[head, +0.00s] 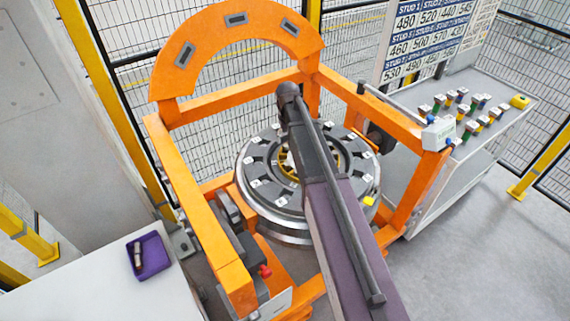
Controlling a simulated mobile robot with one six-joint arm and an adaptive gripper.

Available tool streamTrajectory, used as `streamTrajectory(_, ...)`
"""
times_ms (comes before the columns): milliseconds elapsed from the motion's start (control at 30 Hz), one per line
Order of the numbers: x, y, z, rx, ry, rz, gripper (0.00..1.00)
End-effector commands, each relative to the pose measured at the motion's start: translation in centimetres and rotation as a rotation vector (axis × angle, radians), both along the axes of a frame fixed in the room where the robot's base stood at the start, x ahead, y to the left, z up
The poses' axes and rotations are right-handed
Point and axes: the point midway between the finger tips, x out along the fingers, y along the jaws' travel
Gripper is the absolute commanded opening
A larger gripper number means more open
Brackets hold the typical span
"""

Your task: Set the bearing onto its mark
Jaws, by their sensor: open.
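A round grey wheel disc (262,197) with pale labelled blocks around its face lies inside the orange gantry frame. My arm reaches over it and covers much of its centre. A bit of yellow (288,166) shows at the hub beside the arm; I cannot tell what it is. My gripper is hidden behind the arm. I cannot pick out the bearing or its mark for certain. A small metal cylinder (138,257) lies in a purple tray (158,262) at the lower left, and I cannot tell whether it is the bearing.
The orange frame (180,175) surrounds the wheel, with an arch (237,20) at the back. A white table (95,295) is at lower left. Wire fencing stands behind; floor at lower right is clear.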

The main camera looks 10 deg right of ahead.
Motion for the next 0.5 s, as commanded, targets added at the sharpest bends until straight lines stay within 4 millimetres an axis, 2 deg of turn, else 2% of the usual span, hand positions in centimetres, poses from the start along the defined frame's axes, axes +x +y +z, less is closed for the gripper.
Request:
streamTrajectory(267,0.0,0.2,-0.1,0.000,0.000,0.003,0.74)
streamTrajectory(500,0.0,0.3,-1.0,0.000,0.000,0.004,0.74)
